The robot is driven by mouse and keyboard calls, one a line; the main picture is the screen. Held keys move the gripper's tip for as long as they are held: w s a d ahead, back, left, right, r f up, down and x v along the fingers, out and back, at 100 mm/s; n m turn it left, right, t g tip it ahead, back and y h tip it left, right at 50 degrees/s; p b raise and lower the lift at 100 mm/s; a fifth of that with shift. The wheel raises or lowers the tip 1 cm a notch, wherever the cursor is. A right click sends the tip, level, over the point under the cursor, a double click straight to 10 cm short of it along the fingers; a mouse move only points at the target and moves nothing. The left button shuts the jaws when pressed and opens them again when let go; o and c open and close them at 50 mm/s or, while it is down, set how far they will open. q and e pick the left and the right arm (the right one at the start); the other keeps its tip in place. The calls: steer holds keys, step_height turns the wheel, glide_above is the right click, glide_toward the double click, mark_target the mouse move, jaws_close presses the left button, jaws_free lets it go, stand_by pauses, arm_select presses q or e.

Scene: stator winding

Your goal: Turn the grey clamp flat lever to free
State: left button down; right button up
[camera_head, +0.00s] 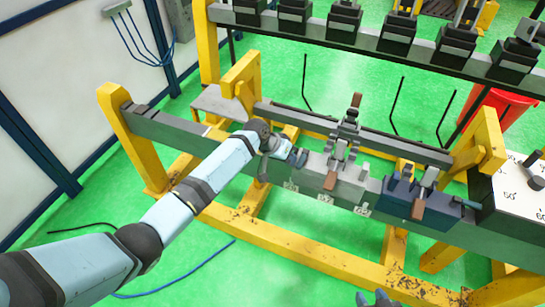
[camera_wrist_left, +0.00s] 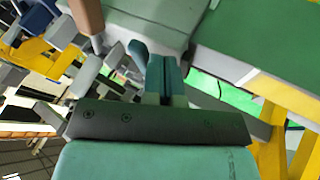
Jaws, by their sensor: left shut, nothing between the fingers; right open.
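The grey clamp (camera_head: 318,172) sits on the long grey beam. One brown-handled lever (camera_head: 356,100) on it points up and back. A second, lower lever with a brown handle (camera_head: 331,180) points down toward the front. My left gripper (camera_head: 298,157) is shut and empty at the clamp's left end. In the left wrist view its closed fingers (camera_wrist_left: 160,68) point at the pale grey clamp body (camera_wrist_left: 160,22), and a brown handle (camera_wrist_left: 87,16) shows to their left. I cannot tell whether they touch the clamp. My right gripper (camera_head: 375,298) is open at the bottom edge, partly cut off.
A blue clamp (camera_head: 400,190) with its own brown handle (camera_head: 418,209) sits right of the grey clamp. A white angle-marked panel (camera_head: 515,200) stands further right. Yellow frame posts (camera_head: 480,145) and a rear rack (camera_head: 380,45) surround the beam. The front floor is open.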

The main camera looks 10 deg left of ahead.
arm_select(q)
steer(key=shift+s+d, duration=0.15)
steer(key=shift+d, duration=0.05)
stand_by(0.5)
steer(key=shift+a, duration=0.1)
